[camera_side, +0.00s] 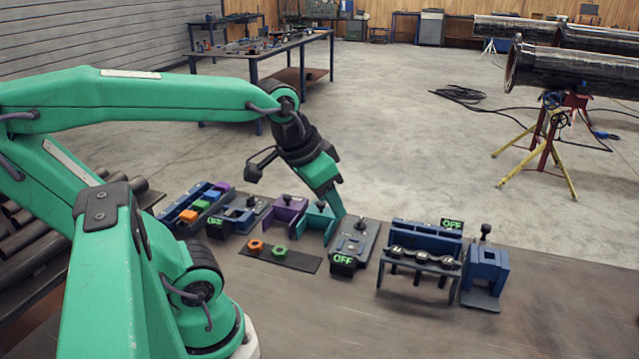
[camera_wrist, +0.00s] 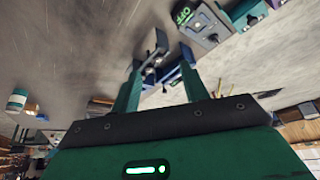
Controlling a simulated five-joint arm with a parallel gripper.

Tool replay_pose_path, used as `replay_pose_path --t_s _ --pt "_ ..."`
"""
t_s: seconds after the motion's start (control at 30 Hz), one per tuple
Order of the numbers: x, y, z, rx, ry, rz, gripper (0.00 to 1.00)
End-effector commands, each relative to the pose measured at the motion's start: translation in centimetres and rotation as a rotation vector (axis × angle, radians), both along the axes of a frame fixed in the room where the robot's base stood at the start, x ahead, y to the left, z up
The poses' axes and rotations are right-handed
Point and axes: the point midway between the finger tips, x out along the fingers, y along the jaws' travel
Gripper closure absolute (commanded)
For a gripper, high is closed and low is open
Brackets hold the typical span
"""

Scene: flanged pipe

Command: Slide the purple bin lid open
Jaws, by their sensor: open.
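The purple bin (camera_side: 285,211) stands in the row of fixtures on the bench in the side view, with a small dark knob on its top. Beside it on the right stands a similar teal bin (camera_side: 316,222). My gripper (camera_side: 338,212) is tilted down to the right, to the right of the purple bin and close by the teal bin; whether it touches anything is unclear. In the wrist view my gripper (camera_wrist: 158,68) has its two green fingers apart. I cannot tell how far the lid is open.
A tray of coloured blocks (camera_side: 200,203) lies to the left. An orange and a green nut lie on a dark strip (camera_side: 280,258) in front. A switch panel (camera_side: 354,242) reading OFF, a blue rack (camera_side: 420,255) and a blue stand (camera_side: 486,270) are to the right.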

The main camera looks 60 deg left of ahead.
Motion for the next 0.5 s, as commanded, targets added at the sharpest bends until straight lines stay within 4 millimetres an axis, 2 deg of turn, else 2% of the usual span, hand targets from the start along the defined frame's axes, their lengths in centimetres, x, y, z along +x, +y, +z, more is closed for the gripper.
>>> replay_pose_path --t_s 0.27,0.5 --pt "3.5 5.3 0.0 0.008 0.097 0.106 0.55" --pt "5.8 10.9 -0.9 -0.002 0.18 0.194 0.55"
